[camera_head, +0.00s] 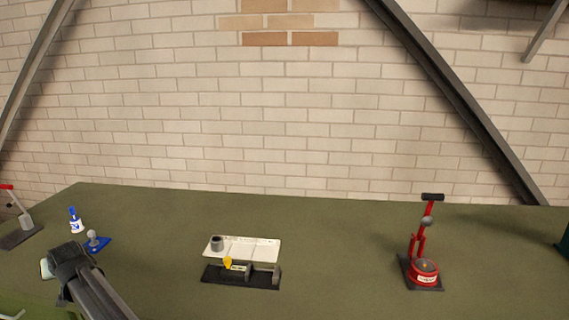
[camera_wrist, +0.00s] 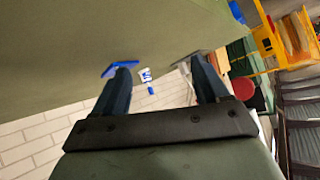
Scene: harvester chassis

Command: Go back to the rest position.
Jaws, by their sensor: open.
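My gripper shows in the wrist view (camera_wrist: 163,85) with its two dark fingers spread apart and nothing between them. In the head view my arm comes in at the lower left, with its dark end (camera_head: 66,262) at the left part of the green table (camera_head: 340,240). A white bottle with a blue cap (camera_head: 76,221) and a blue plate with a grey knob (camera_head: 95,241) are beyond it. In the wrist view the bottle (camera_wrist: 146,75) appears beyond and between the fingers, apart from them, and the blue plate (camera_wrist: 122,67) is partly behind the left finger.
A white tray (camera_head: 258,249) with a grey cup and a black fixture (camera_head: 240,277) with a yellow part sit mid-table. A red press tool (camera_head: 424,265) stands at right. A red-handled device (camera_head: 20,228) is at far left. The table between them is clear.

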